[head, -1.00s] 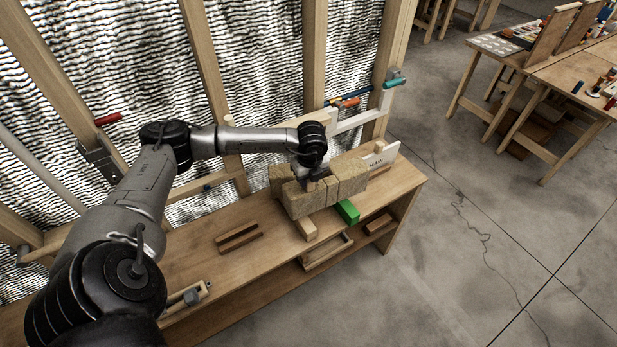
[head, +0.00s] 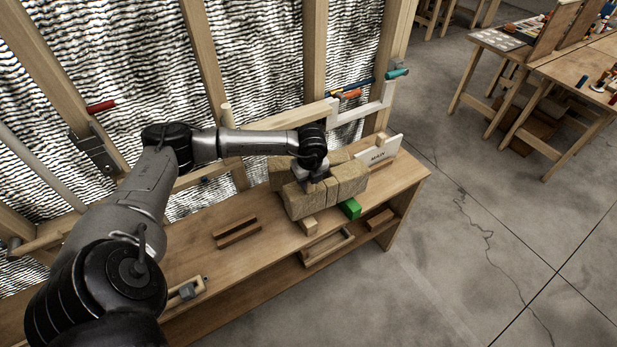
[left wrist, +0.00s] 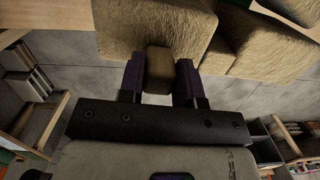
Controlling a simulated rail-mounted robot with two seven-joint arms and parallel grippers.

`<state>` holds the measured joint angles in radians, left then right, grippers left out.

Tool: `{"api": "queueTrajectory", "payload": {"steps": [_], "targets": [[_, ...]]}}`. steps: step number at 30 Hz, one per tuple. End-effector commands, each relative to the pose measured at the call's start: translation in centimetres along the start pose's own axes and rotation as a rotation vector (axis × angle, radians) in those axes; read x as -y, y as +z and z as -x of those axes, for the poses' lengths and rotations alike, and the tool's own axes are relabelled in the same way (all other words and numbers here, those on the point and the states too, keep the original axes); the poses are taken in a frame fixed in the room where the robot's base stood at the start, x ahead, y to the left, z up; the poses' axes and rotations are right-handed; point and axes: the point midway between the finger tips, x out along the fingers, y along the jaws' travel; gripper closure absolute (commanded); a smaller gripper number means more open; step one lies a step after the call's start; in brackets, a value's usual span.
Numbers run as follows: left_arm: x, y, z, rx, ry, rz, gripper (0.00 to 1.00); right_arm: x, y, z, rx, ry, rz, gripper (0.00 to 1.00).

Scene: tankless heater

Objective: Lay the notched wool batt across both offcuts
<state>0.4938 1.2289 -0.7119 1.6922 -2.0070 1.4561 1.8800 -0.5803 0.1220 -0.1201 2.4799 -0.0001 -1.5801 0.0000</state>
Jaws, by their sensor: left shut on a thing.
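The notched wool batt (head: 312,201) is a thick, tan, fibrous slab with slots cut in it, at the right part of the bench in the head view. My left gripper (head: 312,183) is shut on a narrow middle part of the batt. In the left wrist view both fingers of the left gripper (left wrist: 159,75) flank that tan part, and the batt (left wrist: 150,28) spreads beyond them. A pale wooden block (head: 309,226) and a green block (head: 350,208) stick out from under its front side. The batt hides the rest of them, and I cannot tell whether it touches them. My right gripper is out of view.
The wooden bench (head: 215,268) has a slotted wooden piece (head: 237,232) left of the batt and a white lettered sign (head: 378,152) at the right. A clamp-like tool (head: 186,291) lies near the front left. Studs and foil-like sheeting (head: 262,60) stand behind.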

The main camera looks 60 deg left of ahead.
Motion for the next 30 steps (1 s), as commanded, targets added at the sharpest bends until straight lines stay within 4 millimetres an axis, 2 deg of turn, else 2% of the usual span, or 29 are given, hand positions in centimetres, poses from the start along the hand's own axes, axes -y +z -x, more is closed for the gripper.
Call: {"api": "queueTrajectory", "payload": {"steps": [5,30], "targets": [[0.06,-0.11,-1.04,0.0,-0.003,0.001,1.0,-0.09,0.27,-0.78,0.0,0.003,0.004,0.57],[0.06,-0.18,-1.55,-0.001,-0.002,0.001,1.0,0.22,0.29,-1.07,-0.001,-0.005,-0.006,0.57]]}}
